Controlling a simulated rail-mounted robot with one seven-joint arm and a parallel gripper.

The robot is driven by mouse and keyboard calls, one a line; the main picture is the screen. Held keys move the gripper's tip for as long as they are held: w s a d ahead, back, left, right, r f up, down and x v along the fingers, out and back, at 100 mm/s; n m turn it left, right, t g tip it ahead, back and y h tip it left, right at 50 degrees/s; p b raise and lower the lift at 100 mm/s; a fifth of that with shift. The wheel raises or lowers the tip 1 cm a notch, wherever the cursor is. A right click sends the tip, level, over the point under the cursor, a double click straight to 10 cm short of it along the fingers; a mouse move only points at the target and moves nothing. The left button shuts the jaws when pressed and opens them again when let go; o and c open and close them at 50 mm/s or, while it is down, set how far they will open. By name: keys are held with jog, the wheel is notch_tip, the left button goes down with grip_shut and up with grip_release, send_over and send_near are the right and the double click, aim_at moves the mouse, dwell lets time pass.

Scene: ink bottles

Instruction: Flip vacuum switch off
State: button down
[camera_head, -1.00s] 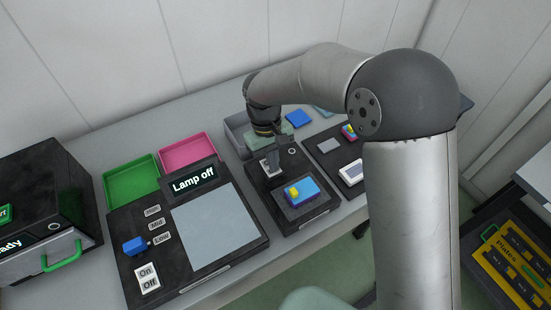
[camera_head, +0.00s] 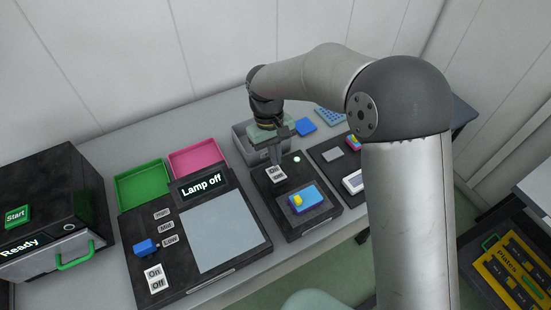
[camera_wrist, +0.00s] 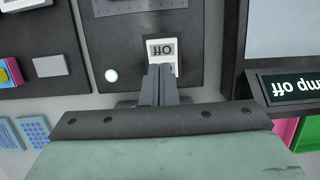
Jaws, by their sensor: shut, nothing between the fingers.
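The vacuum switch (camera_head: 277,174) is a small white rocker marked On and Off on a black device (camera_head: 318,215), behind a blue and yellow piece (camera_head: 304,198). A small round light (camera_head: 297,158) next to the switch glows pale. My gripper (camera_head: 276,163) points down with its fingers shut and empty, right at the On end of the switch. In the wrist view the closed fingertips (camera_wrist: 160,68) cover the On end, and the Off label of the switch (camera_wrist: 161,48) shows beyond them. I cannot tell whether they touch it.
To the left stands a lamp panel (camera_head: 190,275) reading "Lamp off", with its own On/Off switch (camera_head: 156,278). Green (camera_head: 142,187) and pink (camera_head: 197,158) trays lie behind it. A black device (camera_head: 322,155) with a white-framed display lies close on the right.

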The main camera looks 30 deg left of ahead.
jog(key=b+v, duration=0.2)
jog(key=v, duration=0.8)
jog(key=shift+r, duration=0.1)
